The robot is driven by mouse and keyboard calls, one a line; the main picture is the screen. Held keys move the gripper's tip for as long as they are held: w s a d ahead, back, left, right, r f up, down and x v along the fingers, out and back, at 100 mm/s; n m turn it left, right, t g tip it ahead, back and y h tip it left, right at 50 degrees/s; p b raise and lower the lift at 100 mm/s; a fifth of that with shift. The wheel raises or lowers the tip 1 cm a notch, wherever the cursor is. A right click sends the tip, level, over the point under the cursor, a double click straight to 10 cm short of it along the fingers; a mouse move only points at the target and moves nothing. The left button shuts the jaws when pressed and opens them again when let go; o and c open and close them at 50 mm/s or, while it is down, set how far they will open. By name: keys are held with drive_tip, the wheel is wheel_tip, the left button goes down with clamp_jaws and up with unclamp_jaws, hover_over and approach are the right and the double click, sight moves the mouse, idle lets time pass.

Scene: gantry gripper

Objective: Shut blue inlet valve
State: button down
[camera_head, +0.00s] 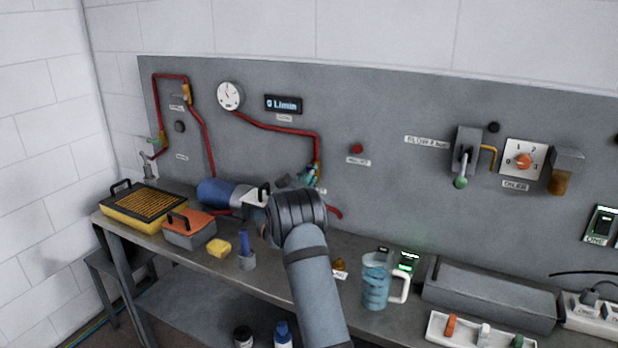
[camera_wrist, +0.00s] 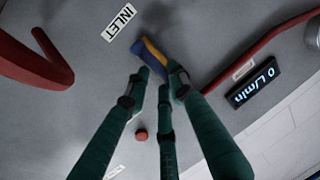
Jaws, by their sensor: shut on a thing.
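The inlet valve shows in the wrist view as a blue handle (camera_wrist: 137,47) with a yellow part (camera_wrist: 153,48) beside it, on a red pipe, next to the INLET label (camera_wrist: 117,22). My gripper (camera_wrist: 162,76) has dark green fingers closed around the handle's near end. In the head view my gripper (camera_head: 308,178) is against the panel at the lower end of the red pipe, and my arm hides most of the valve. The flow display (camera_head: 283,104) reads 0 L/min; it also shows in the wrist view (camera_wrist: 254,83).
The grey panel (camera_head: 400,115) bears a round gauge (camera_head: 229,95), a red light (camera_head: 357,149) and a lever switch (camera_head: 465,155). On the bench are a blue cylinder (camera_head: 214,193), an orange-topped toolbox (camera_head: 189,230) and a jug (camera_head: 376,280) close to my arm.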

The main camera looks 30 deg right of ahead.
drive_tip(key=shift+a+f+m+b, duration=0.15)
drive_tip(key=shift+f+m+b, duration=0.35)
drive_tip(key=shift+b, duration=1.3)
drive_tip(key=m+h+b, duration=0.1)
drive_tip(key=m+b, duration=0.3)
drive_tip(key=b, duration=0.3)
drive_tip(key=f+m+h+b, duration=0.1)
drive_tip(key=m+b, duration=0.4)
drive_tip(key=b, duration=0.1)
drive_tip(key=m+b, duration=0.4)
drive_tip(key=b, duration=0.3)
drive_tip(key=shift+s+d+f+m+h+b, duration=0.1)
drive_tip(key=shift+d+f+m+h+b, duration=0.1)
drive_tip(key=shift+f+m+h+b, duration=0.15)
drive_tip(key=shift+a+f+m+g+h+b, duration=0.1)
drive_tip(key=shift+m+g+h+b, duration=0.2)
drive_tip(key=shift+m, duration=0.95)
drive_tip(key=shift+m+g+h+b, duration=0.25)
drive_tip(key=shift+m+g, duration=0.05)
drive_tip(key=shift+m, duration=1.3)
drive_tip(key=c, duration=1.8)
unclamp_jaws()
drive_tip(key=shift+o, duration=1.2)
